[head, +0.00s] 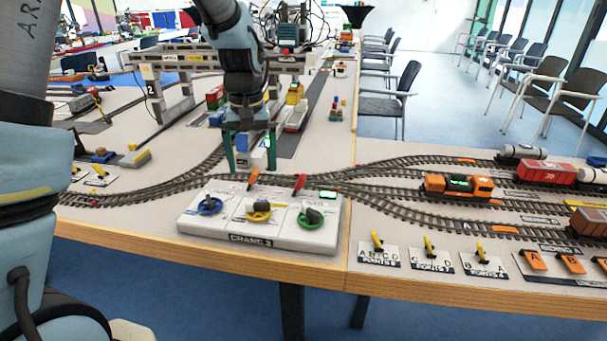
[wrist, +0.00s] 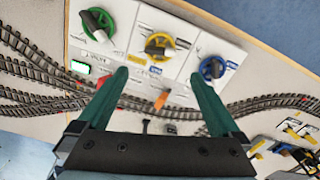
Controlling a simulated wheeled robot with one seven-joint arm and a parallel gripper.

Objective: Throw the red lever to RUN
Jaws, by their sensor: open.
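The red lever (head: 299,183) stands at the back edge of a white control panel (head: 215,237), right of an orange lever (head: 253,178). My gripper (head: 251,165) is open and empty, pointing down over the panel's back edge. It is left of the red lever and close above the orange one. In the wrist view my gripper (wrist: 158,75) has its green fingers spread, with the orange lever (wrist: 161,99) between them. A bit of red (wrist: 103,81) shows beside the left finger, which seems to cover part of the red lever. The lever's position lettering is too small to read.
The panel carries a blue knob (head: 207,204), a yellow knob (head: 259,211), a green knob (head: 311,215) and a small lit display (head: 328,194). Tracks run behind it, with an orange locomotive (head: 458,186) at right. A gantry crane (head: 165,80) stands behind.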

